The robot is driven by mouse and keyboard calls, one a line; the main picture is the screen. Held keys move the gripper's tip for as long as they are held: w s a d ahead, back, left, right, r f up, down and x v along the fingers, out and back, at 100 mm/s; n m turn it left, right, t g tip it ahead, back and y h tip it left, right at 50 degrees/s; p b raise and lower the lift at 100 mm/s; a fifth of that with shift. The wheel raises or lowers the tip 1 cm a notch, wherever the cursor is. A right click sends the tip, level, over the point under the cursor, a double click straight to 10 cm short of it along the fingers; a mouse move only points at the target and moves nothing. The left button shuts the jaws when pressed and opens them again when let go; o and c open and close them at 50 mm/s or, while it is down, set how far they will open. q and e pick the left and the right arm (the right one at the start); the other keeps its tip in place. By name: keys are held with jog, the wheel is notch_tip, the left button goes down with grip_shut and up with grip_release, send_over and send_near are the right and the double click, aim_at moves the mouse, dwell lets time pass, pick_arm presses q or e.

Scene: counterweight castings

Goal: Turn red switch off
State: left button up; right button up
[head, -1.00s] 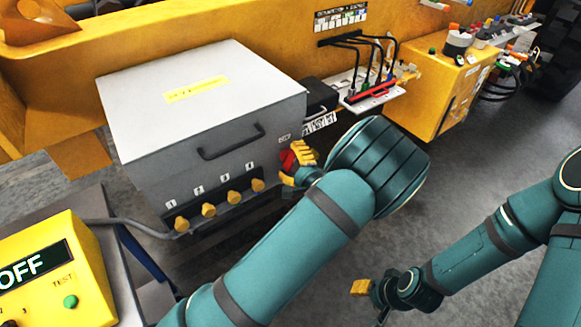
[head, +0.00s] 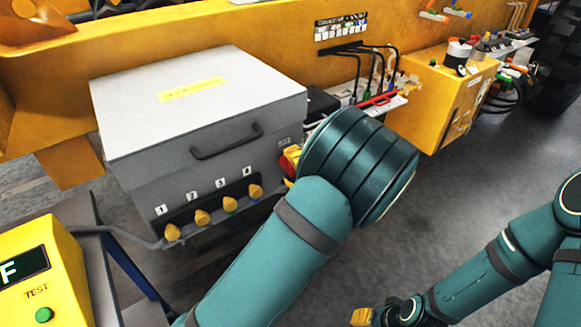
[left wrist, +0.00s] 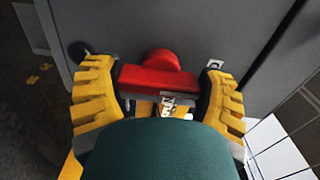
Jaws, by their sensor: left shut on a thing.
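The red switch (left wrist: 158,78) is a red bar handle with a round red hub, on the side of a grey metal box (head: 185,85). In the left wrist view the yellow ribbed fingers of my left gripper (left wrist: 157,88) are on both sides of the bar, shut on it. In the head view only a small part of the red switch (head: 291,158) shows beside my left wrist, which hides most of the gripper. My right gripper (head: 364,317) is at the bottom edge, low over the floor, away from the box; its jaw opening cannot be made out.
Several yellow knobs (head: 201,217) line the box's lower front, below a dark handle (head: 228,144). A yellow test unit (head: 45,270) is at the lower left. A panel with black cables (head: 357,65) and a yellow cabinet (head: 432,100) stand behind. Grey floor lies open at right.

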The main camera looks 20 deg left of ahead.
pick_arm(q)
jog(key=o, duration=1.1)
jog(key=shift+d, duration=0.1)
jog(key=v, duration=1.2)
